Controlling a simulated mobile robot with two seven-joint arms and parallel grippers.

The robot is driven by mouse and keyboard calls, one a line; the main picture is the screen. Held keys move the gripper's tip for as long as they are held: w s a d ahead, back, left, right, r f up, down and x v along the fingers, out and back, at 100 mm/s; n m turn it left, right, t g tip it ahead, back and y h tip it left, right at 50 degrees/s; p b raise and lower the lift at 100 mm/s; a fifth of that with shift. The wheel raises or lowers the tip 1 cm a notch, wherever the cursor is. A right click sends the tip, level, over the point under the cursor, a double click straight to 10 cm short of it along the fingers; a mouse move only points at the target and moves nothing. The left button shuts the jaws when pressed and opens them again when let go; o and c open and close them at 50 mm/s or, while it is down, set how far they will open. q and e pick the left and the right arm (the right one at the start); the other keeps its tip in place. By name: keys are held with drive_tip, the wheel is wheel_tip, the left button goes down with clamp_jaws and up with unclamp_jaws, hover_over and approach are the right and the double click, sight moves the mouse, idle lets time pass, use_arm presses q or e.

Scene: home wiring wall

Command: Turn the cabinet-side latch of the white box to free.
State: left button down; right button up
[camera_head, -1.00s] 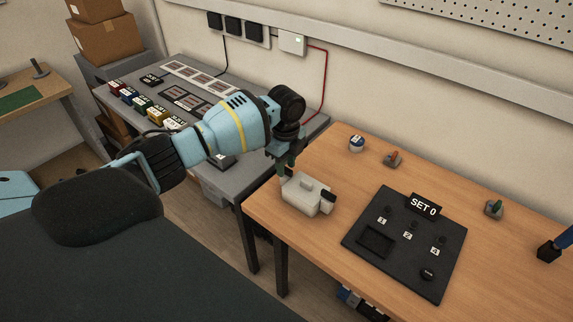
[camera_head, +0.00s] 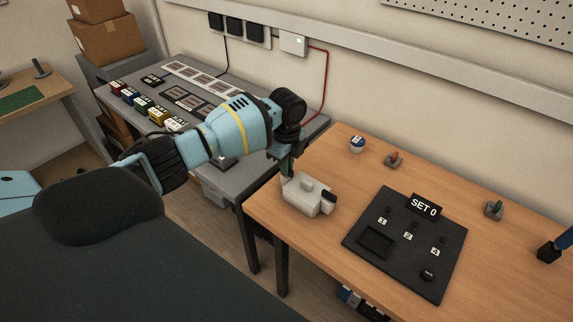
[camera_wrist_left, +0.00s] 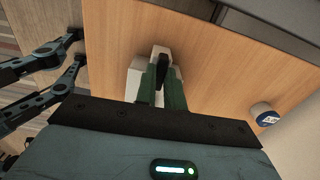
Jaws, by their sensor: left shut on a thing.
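The white box (camera_head: 304,200) sits on the wooden table near its left edge. It has a raised block on top and a black latch (camera_head: 329,196) on its right side. My left gripper (camera_head: 288,172) reaches down to the box's left end, the side towards the grey cabinet. In the left wrist view its two green fingers (camera_wrist_left: 161,82) are shut on a black latch (camera_wrist_left: 161,72), with part of the white box (camera_wrist_left: 133,78) beside them. The head view hides this latch behind the gripper, so its exact angle is unclear there. My right gripper is not in view.
A black panel marked SET 0 (camera_head: 420,270) lies right of the box. A small round white-and-blue item (camera_head: 357,144) and an orange-levered switch (camera_head: 393,160) stand behind. The grey cabinet (camera_head: 225,170) stands left, across a gap. Table around the box is clear.

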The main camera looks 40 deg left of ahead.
use_arm(q)
drive_tip(key=n+p, duration=0.1)
drive_tip(key=n, duration=0.2)
drive_tip(key=shift+d+r+p, duration=0.1)
drive_tip(key=shift+r+p, duration=0.15)
drive_tip(key=shift+p, duration=0.15)
drive_tip(key=n+p, duration=0.1)
drive_tip(key=n, duration=0.4)
drive_tip(key=shift+f+p, duration=0.1)
drive_tip(key=shift+p, duration=0.25)
drive_tip(key=shift+n, duration=0.9)
drive_tip(key=n+p, duration=0.1)
drive_tip(key=n, duration=0.2)
drive_tip(key=shift+f+n, duration=0.1)
drive_tip(key=shift+n, duration=0.2)
drive_tip(key=shift+f+n, duration=0.1)
drive_tip(key=shift+n, duration=1.9)
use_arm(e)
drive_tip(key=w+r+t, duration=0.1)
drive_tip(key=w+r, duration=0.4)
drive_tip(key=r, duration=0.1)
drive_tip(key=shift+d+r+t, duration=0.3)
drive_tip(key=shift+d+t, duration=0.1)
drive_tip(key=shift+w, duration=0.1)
use_arm(q)
drive_tip(key=c, duration=1.5)
unclamp_jaws()
